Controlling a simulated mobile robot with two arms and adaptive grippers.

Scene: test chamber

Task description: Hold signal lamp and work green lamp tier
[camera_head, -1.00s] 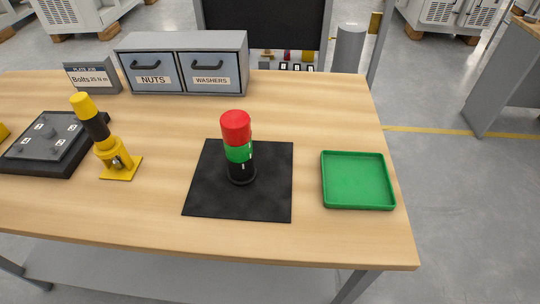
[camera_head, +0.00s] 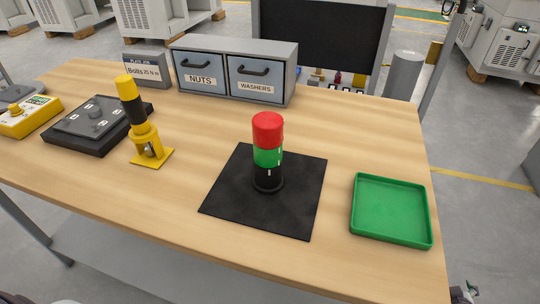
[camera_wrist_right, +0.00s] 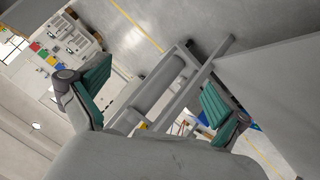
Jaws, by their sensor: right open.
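The signal lamp (camera_head: 268,180) stands upright on a black mat (camera_head: 225,205) on the wooden table. Its red tier (camera_head: 267,130) is on top, its green tier (camera_head: 267,157) is in the middle, and its base is black. My right gripper (camera_head: 465,293) shows only in part at the bottom right of the head view, beyond the table's front edge and apart from the lamp. In the right wrist view the same gripper (camera_wrist_right: 158,100) is open, with nothing between its teal finger pads. My left gripper cannot be made out.
An empty green tray (camera_head: 392,207) lies right of the mat. A yellow stand holding a tool (camera_head: 148,140), a dark plate fixture (camera_head: 92,125) and a yellow box (camera_head: 28,117) are at left. Drawers (camera_head: 232,73) stand at the back. The table front is clear.

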